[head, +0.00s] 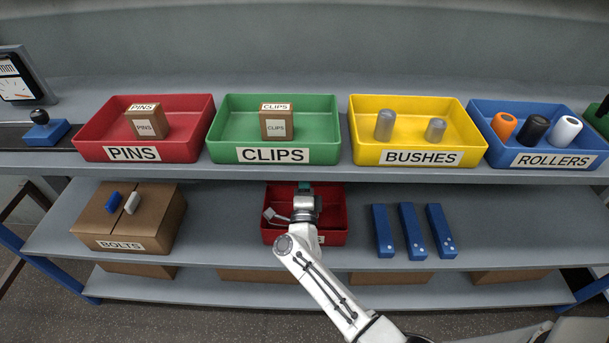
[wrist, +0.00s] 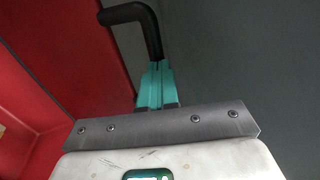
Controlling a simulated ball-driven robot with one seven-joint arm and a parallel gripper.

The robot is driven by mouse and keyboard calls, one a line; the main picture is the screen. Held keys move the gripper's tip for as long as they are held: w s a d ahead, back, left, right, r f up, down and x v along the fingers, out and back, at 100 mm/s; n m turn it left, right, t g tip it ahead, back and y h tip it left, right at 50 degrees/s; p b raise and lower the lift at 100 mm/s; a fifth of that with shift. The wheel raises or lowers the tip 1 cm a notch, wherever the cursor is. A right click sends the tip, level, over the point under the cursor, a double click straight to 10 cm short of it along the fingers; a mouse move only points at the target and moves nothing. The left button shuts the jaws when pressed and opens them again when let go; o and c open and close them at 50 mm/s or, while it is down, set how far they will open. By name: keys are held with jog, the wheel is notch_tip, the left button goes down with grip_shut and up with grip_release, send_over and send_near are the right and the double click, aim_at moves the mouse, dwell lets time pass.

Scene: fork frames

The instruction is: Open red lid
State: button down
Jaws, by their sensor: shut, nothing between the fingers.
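A red box (head: 335,238) sits on the middle shelf, below the gap between the green and yellow bins. My gripper (head: 304,187) is over it, and my arm hides part of it. In the wrist view the teal fingers (wrist: 156,84) are shut with nothing between them. A bent black bar (wrist: 130,13) shows just beyond the fingertips; I cannot tell whether they touch. A red surface (wrist: 75,60) lies to the left of the fingers, with a dark grey area to the right. I cannot make out where a lid begins on the red box.
On the top shelf stand a red PINS bin (head: 190,150), a green CLIPS bin (head: 225,150), a yellow BUSHES bin (head: 370,150) and a blue ROLLERS bin (head: 500,150). A BOLTS carton (head: 160,215) is left of the red box. Three blue blocks (head: 412,232) are to its right.

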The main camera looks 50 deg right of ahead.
jog(key=shift+g+y, duration=0.6)
jog(key=shift+y, duration=0.1)
jog(key=w+d+r+p, duration=0.2)
jog(key=p, duration=0.1)
jog(key=shift+w+d+r+p, duration=0.1)
jog(key=shift+d+r+p, duration=0.2)
jog(key=shift+d, duration=0.1)
jog(key=shift+r+x, duration=0.2)
jog(key=shift+x, duration=1.25)
jog(key=shift+p, duration=0.3)
